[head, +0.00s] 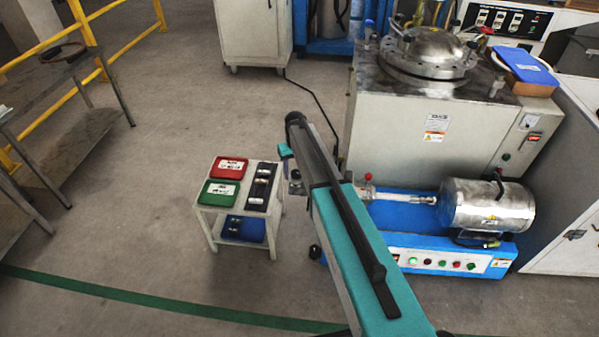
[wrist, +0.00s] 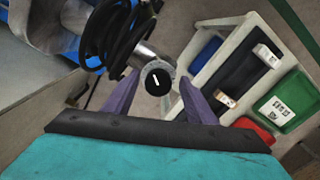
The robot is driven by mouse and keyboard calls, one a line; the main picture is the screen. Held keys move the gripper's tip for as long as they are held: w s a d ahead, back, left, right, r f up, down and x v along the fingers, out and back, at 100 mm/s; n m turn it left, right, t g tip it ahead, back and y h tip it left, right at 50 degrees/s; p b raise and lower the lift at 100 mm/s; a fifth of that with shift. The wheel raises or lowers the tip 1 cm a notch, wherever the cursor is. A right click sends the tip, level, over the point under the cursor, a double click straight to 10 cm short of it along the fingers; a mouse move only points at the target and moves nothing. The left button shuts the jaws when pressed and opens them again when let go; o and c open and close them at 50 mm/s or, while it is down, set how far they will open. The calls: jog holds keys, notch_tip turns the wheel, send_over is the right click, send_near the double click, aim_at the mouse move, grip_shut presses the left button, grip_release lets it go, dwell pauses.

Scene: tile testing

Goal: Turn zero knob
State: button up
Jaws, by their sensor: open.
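The zero knob appears to be the black round knob (wrist: 157,80) with a white line mark, on a silver metal body (wrist: 149,55), in the wrist view. My gripper (wrist: 158,85) is open, its two purple fingers apart. The knob shows between the fingertips in the picture; I cannot tell whether either finger touches it. The white line runs slightly tilted from vertical. In the head view my teal arm reaches over the floor towards the small stand, and the knob cannot be made out there.
A small white stand (head: 204,221) holds a red tray (head: 229,163), a green tray (head: 219,201) and a black tray, with a blue tray below. A blue machine with a metal cylinder (head: 487,204) stands right of it. Black coiled hose (wrist: 110,35) lies close to the knob. Floor left of the stand is clear.

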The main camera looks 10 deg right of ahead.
aim_at(296, 173)
jog(key=shift+w+r, duration=0.15)
jog(key=shift+r, duration=0.7)
notch_tip(296, 173, up, 12)
jog(key=p, duration=0.1)
jog(key=s+d+f+g, duration=0.1)
jog(key=s+f+g, duration=0.1)
jog(key=s+f, duration=1.95)
jog(key=s+f+g, duration=0.1)
jog(key=s+f, duration=0.2)
jog(key=s, duration=0.7)
jog(key=s+f, duration=0.4)
jog(key=s, duration=0.7)
jog(key=s+d+f+m+g, duration=0.1)
jog(key=s+f, duration=0.3)
jog(key=s, duration=0.6)
jog(key=shift+s+g, duration=0.15)
jog(key=shift+g, duration=0.15)
